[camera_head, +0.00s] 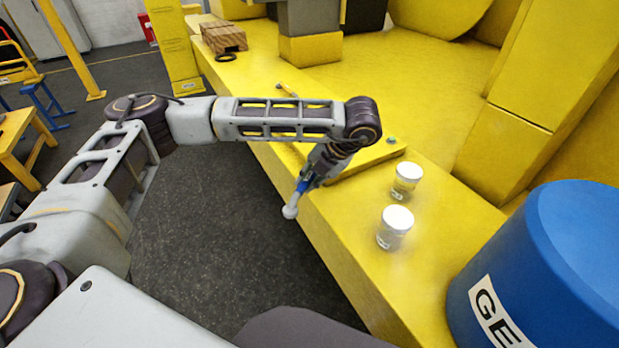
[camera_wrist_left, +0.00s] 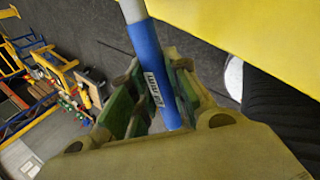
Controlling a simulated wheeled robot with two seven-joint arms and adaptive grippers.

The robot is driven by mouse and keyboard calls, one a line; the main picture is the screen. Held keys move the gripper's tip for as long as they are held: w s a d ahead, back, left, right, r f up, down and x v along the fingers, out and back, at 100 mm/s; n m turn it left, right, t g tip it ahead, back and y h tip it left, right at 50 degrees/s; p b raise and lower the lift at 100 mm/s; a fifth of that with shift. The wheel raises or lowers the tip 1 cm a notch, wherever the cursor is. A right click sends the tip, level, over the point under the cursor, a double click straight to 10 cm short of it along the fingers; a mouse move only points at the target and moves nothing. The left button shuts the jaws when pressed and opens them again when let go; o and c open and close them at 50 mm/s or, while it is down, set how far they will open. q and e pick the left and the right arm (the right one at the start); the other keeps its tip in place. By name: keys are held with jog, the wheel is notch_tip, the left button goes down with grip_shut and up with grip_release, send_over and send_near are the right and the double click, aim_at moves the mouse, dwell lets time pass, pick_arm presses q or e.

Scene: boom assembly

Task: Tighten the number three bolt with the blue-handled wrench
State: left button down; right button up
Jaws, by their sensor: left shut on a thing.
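My left gripper (camera_head: 311,179) is shut on the blue-handled wrench (camera_head: 302,185) beside the edge of the yellow beam. The wrench's pale rounded end (camera_head: 290,211) hangs down over the beam's near edge. In the left wrist view the blue handle (camera_wrist_left: 154,70) lies between the green fingers of the left gripper (camera_wrist_left: 158,100), and its grey shaft leaves the top of the picture. A small bolt head (camera_head: 390,140) sits at the right end of a raised yellow plate (camera_head: 372,158). I cannot read which bolt is number three; the arm hides part of the plate. My right gripper is not seen.
Two clear jars with white lids (camera_head: 408,171) (camera_head: 397,218) stand on the beam right of the gripper. A large blue drum (camera_head: 560,265) fills the lower right. A wooden block (camera_head: 222,36) and a black ring (camera_head: 225,57) lie at the far end. Dark floor is open to the left.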

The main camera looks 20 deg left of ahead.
pick_arm(q)
jog(key=shift+f+b, duration=0.9)
jog(key=shift+f, duration=0.15)
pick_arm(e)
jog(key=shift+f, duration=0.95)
pick_arm(q)
jog(key=shift+a, duration=0.15)
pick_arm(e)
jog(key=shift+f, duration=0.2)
pick_arm(q)
jog(key=shift+a+m+b, duration=0.25)
jog(key=shift+m+b, duration=0.05)
jog(key=shift+b, duration=0.2)
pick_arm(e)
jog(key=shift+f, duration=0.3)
pick_arm(q)
jog(key=shift+a+t, duration=0.1)
jog(key=shift+t, duration=0.2)
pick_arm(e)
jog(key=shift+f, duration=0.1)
pick_arm(q)
jog(key=shift+a+m+b, duration=0.35)
jog(key=shift+m+b, duration=0.05)
jog(key=shift+b, duration=0.2)
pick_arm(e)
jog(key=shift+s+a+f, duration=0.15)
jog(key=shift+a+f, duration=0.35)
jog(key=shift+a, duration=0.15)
